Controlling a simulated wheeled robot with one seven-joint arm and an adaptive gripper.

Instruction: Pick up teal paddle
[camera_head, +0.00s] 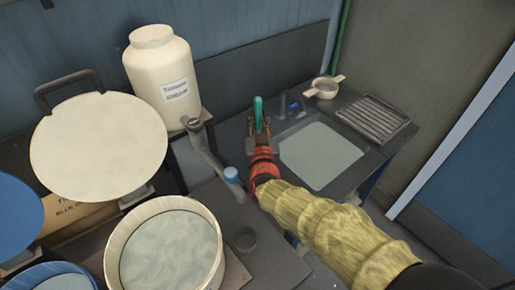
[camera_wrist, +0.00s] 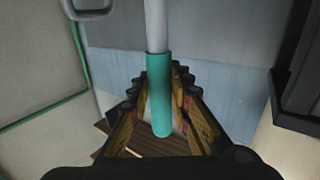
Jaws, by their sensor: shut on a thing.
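The teal paddle (camera_head: 258,108) stands up from between the jaws of my gripper (camera_head: 260,130) in the head view. In the wrist view its teal handle (camera_wrist: 158,95) lies between the two ridged fingers of my gripper (camera_wrist: 162,100), with a pale grey shaft running from it to the top edge. My gripper is shut on the handle. The fingers hide part of it in the head view, and the paddle's far end is out of the wrist view.
A sink-like basin (camera_head: 318,157) of pale liquid lies right of my gripper, with a ribbed rack (camera_head: 375,118) and a strainer (camera_head: 323,87) beyond. A white jug (camera_head: 162,77), a round lid (camera_head: 98,146) and a round tub (camera_head: 166,250) stand left. A dark wall panel is behind.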

